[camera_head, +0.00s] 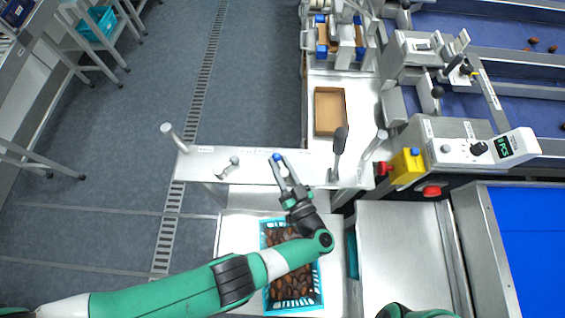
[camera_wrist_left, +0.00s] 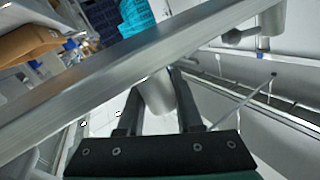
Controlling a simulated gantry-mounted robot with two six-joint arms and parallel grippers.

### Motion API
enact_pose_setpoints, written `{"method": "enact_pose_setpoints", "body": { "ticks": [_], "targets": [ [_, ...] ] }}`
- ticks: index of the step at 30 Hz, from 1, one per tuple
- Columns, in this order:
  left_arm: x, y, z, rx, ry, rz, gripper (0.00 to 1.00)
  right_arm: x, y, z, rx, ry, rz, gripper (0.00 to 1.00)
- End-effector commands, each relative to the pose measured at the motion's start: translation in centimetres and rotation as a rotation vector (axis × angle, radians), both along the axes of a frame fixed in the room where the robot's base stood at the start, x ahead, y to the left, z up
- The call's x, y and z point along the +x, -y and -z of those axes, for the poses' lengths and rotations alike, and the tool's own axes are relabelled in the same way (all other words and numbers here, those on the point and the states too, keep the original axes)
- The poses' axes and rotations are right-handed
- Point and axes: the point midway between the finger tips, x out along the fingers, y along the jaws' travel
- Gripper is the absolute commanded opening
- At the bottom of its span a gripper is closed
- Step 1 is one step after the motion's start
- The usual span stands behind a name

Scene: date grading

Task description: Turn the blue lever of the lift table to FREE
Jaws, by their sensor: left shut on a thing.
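The blue lever (camera_head: 277,157) shows its blue end at the middle of the pale horizontal panel (camera_head: 250,171) in the head view. My left gripper (camera_head: 284,172) reaches up to it from below, over the panel's front edge. Its fingers are shut on the lever; they hide most of it. In the left wrist view, my left gripper (camera_wrist_left: 158,85) has a pale grey rounded part (camera_wrist_left: 158,95) between its two fingers, below a metal bar. The FREE marking cannot be read. My right gripper is out of view.
A turquoise crate of dates (camera_head: 317,299) lies beneath my left arm. A yellow box with a red button (camera_head: 407,167) stands at right.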

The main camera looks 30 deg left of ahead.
Motion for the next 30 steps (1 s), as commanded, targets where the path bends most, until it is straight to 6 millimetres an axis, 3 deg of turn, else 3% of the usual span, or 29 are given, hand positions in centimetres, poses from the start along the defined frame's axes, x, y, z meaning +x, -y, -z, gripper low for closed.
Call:
{"method": "enact_pose_setpoints", "body": {
  "ticks": [1, 7, 25, 26, 30],
  "targets": [
    [0.1, 0.0, 0.3, 0.003, 0.007, -0.028, 0.0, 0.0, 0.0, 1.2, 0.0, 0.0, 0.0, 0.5],
    [-0.2, -0.1, 0.0, 0.004, 0.007, -0.109, 0.0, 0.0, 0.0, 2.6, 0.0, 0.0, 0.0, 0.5],
    [-0.4, -0.2, -0.4, 0.005, 0.008, -0.147, 0.0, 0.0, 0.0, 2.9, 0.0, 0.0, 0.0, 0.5],
    [-0.4, -0.2, -0.4, 0.005, 0.008, -0.147, 0.4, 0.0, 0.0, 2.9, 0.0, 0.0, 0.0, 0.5],
    [-0.4, -0.2, -0.3, 0.004, 0.005, -0.146, 0.64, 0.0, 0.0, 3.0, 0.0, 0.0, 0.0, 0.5]
  ]
}}
